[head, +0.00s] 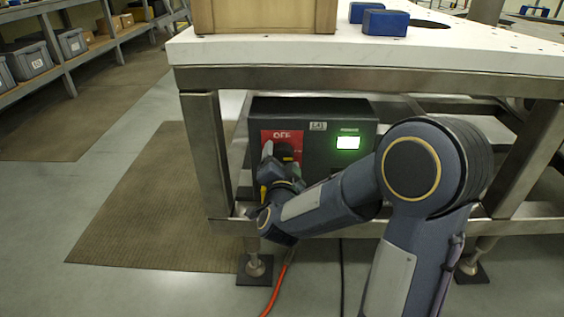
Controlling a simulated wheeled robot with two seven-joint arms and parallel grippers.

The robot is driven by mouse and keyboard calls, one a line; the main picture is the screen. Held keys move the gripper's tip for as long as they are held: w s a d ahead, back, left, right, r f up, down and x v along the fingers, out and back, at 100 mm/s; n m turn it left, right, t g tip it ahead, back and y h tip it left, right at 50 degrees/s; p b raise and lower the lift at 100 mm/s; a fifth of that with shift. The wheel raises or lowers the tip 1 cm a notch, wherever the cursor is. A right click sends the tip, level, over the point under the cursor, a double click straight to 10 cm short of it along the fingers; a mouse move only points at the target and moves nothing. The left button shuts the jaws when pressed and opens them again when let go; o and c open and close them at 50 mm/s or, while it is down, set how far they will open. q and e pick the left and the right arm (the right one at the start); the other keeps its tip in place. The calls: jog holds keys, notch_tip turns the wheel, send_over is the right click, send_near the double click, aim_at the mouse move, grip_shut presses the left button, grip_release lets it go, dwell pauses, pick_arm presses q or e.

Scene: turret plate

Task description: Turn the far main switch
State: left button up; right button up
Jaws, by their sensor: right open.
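A dark control box (265,110) stands under the white-topped table. Its front has a red panel (292,136) with white lettering that looks like "OFF", and a lit green-white display (348,142) to the right. My right gripper (268,152) is in front of the red panel, at its lower left, with the arm reaching in from the right. The gripper is small and partly hidden by its own wrist. It is open. The switch itself is mostly hidden behind the gripper, and I cannot tell whether the fingers touch it. My left gripper is out of view.
The table (350,52) has metal legs and a lower rail around the box. Blue blocks (385,22) and a wooden crate (265,16) stand on top. An orange cable (273,292) runs on the floor. Shelves with grey bins (30,60) are at left; the floor between is clear.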

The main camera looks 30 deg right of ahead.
jog(key=shift+w+d, duration=0.15)
jog(key=shift+c, duration=0.4)
jog(key=c, duration=0.9)
